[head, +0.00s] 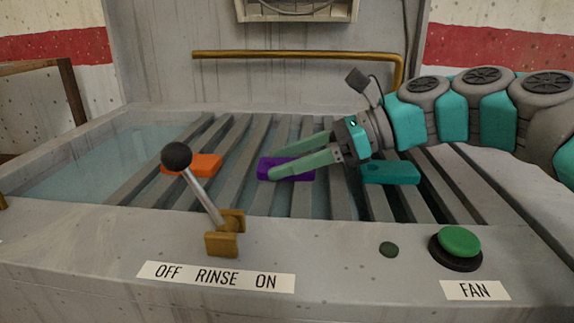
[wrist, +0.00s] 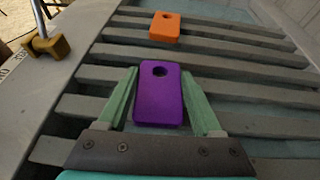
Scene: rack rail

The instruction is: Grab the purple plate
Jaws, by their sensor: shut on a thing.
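The purple plate (wrist: 158,103) is a flat rounded block with a dark hole near one end. It lies between the two green fingers of my gripper (wrist: 159,85) in the wrist view, and the gripper is shut on it. In the head view the purple plate (head: 270,166) is over the grey slats, partly hidden by the fingers of my gripper (head: 298,158). I cannot tell whether the plate rests on the slats or is slightly raised.
An orange plate (head: 198,164) lies on the slats to the left and a teal plate (head: 391,173) to the right. A lever with a black knob (head: 177,156) stands at the front edge. A green fan button (head: 459,241) is at front right. Water (head: 80,165) shows at left.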

